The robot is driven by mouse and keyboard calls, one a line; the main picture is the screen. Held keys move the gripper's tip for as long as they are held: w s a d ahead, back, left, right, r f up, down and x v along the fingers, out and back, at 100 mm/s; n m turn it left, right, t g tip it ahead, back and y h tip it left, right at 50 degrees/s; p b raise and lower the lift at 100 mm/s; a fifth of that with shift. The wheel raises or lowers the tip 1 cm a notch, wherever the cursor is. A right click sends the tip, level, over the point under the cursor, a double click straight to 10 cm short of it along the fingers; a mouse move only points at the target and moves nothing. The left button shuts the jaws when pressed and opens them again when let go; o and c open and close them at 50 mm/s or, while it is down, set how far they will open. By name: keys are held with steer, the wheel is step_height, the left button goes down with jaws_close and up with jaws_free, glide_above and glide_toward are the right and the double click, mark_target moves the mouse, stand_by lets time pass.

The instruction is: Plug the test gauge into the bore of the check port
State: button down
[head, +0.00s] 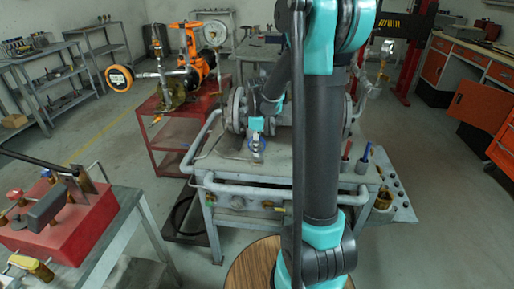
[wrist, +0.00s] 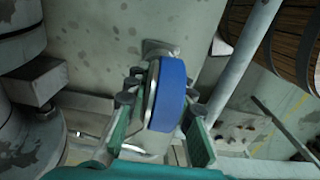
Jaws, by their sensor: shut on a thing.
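The test gauge (wrist: 172,95), with a thick blue rim seen nearly edge-on, sits between the fingers of my gripper (wrist: 160,103) in the wrist view. My gripper is shut on it. In the head view, my gripper (head: 257,127) is over the grey workbench, close to the flanged grey valve body (head: 237,110), with the gauge below the fingers. A small pale metal fitting (wrist: 160,47) shows just beyond the gauge in the wrist view. I cannot tell whether it is the gauge's stem or the check port. The bore is not visible, and the gauge's face is mostly turned away.
The grey workbench (head: 240,191) has a tubular front rail and tools at its right end. A red cart (head: 172,118) with an orange-bodied assembly (head: 197,62) stands behind left. A red block (head: 65,218) is on the near-left table. A wooden barrel (wrist: 278,40) shows upper right.

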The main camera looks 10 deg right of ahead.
steer(key=shift+f, duration=0.45)
stand_by(0.5)
steer(key=c, duration=1.2)
jaws_free()
steer(key=o, duration=0.5)
steer(key=shift+c, duration=0.2)
steer(key=shift+r, duration=4)
